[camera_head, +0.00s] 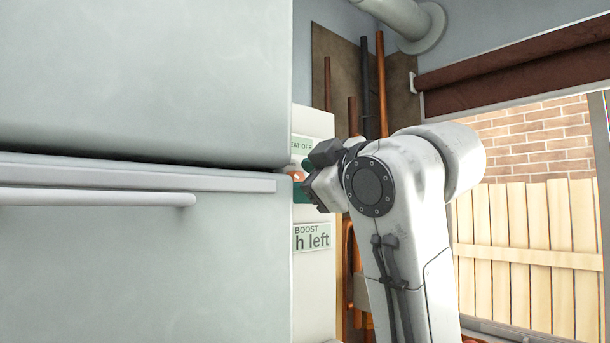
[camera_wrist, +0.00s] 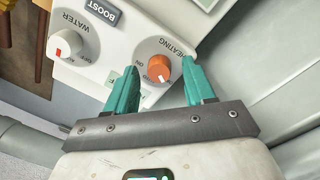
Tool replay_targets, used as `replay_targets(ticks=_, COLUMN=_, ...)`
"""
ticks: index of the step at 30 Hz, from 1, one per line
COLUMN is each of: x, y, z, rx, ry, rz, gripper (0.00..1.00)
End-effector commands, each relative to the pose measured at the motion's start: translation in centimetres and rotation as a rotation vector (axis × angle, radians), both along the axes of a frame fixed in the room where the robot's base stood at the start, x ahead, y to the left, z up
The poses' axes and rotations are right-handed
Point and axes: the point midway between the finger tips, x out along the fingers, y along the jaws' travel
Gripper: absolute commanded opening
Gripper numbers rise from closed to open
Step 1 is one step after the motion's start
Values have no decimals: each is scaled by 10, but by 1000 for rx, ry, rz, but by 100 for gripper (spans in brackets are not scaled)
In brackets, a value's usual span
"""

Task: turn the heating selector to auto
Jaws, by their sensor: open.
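The heating selector (camera_wrist: 159,67) is an orange knob on a white panel, with a pale pointer mark on its lower edge in the wrist view. The panel is seen upside down there, with "HEATING" and "ON" printed by the knob; I cannot read an auto mark. My gripper (camera_wrist: 159,72) has two teal fingers, open, one on each side of the knob in the picture. I see no clear contact, and the depth of the fingers around it is hard to tell. In the head view, a sliver of orange (camera_head: 297,175) shows beside my gripper, mostly hidden.
A white water knob (camera_wrist: 65,43) with a red mark and a dark "BOOST" label (camera_wrist: 102,11) share the panel. In the head view, a large pale cabinet (camera_head: 140,250) with a bar handle (camera_head: 95,198) hides the panel's left part. Copper pipes (camera_head: 382,90) stand behind.

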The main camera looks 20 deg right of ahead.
Motion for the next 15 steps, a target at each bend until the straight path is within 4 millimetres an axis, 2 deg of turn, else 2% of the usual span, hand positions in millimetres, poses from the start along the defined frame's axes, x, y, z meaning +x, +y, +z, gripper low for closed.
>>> replay_targets(ticks=3, x=0, y=0, z=0, rx=0, ry=0, rz=0, gripper=54)
replay_targets(ticks=15, x=0, y=0, z=0, rx=0, ry=1, rz=1, gripper=15)
